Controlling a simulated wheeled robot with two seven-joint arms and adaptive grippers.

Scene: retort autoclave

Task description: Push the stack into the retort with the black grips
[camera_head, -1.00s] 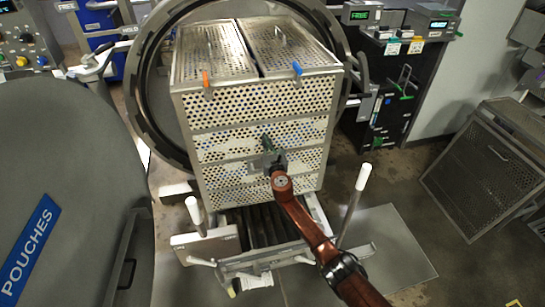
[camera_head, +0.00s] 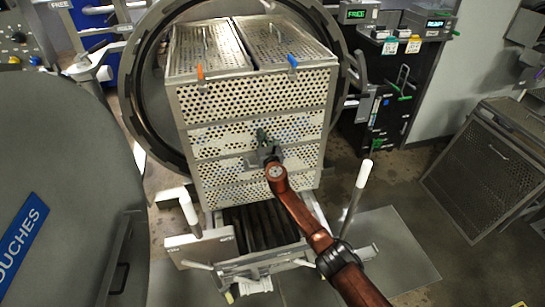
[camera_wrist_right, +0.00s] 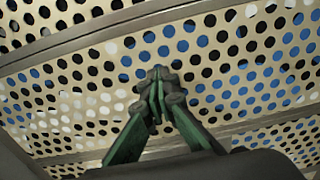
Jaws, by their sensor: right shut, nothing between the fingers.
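The stack of perforated metal baskets (camera_head: 255,105) stands upright in front of the round retort opening (camera_head: 150,125), its back part inside the ring. In the right wrist view the closed fingertips (camera_wrist_right: 158,85) are against or very near the perforated panel (camera_wrist_right: 215,60); exact contact is hard to tell. An orange clip (camera_head: 200,72) and a blue clip (camera_head: 292,62) sit on the top front edge. My left gripper is not seen.
A roller cart (camera_head: 262,228) with white-tipped handles (camera_head: 363,174) stands below the stack; bare rollers show in front. The grey retort door (camera_head: 70,180) with a POUCHES label is swung open at left. An empty perforated basket (camera_head: 490,165) lies at right.

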